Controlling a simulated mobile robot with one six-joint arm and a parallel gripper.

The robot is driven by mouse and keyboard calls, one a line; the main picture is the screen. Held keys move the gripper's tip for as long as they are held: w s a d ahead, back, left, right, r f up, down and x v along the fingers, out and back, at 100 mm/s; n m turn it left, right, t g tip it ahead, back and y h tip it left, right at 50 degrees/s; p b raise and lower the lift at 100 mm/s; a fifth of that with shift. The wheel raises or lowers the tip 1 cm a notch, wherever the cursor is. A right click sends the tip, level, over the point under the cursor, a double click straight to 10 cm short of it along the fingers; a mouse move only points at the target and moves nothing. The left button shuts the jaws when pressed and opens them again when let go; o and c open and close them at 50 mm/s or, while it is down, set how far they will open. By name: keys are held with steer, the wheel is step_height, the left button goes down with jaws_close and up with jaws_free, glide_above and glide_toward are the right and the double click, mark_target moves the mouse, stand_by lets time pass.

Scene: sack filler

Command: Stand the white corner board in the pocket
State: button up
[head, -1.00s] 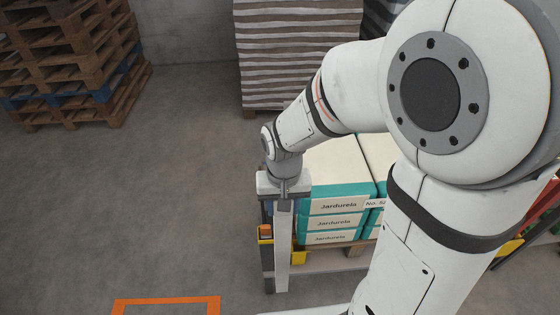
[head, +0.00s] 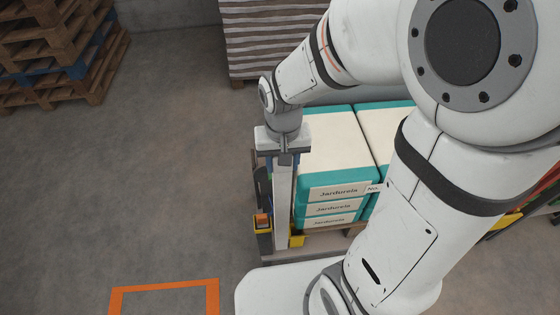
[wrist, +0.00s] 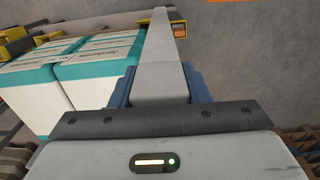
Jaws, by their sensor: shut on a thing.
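The white corner board (head: 283,205) hangs upright from my gripper (head: 284,158). In the wrist view, the board (wrist: 162,50) runs away from between the blue fingers of my gripper (wrist: 160,85), which is shut on it. In the head view its lower end is between a dark and yellow holder (head: 263,237) on the left and a yellow bracket (head: 297,241) on the right, by the near left corner of the loaded pallet. Which of these is the pocket, and whether the board's foot is inside it or only in front of it, I cannot tell.
Teal and white Jardurela sacks (head: 335,192) are stacked just right of the board. An orange floor marking (head: 165,285) lies at the front left. Wooden pallets (head: 60,50) stand at the back left, and a striped stack (head: 270,40) at the back. The left floor is clear.

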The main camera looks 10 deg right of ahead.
steer(key=w+d, duration=0.4)
steer(key=shift+w+d, duration=0.2)
steer(key=shift+f, duration=0.1)
stand_by(0.5)
steer(key=shift+w+d+f+b, duration=0.15)
steer(key=shift+w+d+f, duration=0.05)
steer(key=shift+w+d, duration=0.65)
steer(key=shift+w+d+f+b, duration=0.15)
steer(key=shift+w+d+f, duration=0.05)
steer(key=shift+w+d, duration=0.65)
steer(key=shift+s, duration=0.1)
steer(key=shift+f, duration=0.2)
steer(key=shift+b, duration=0.3)
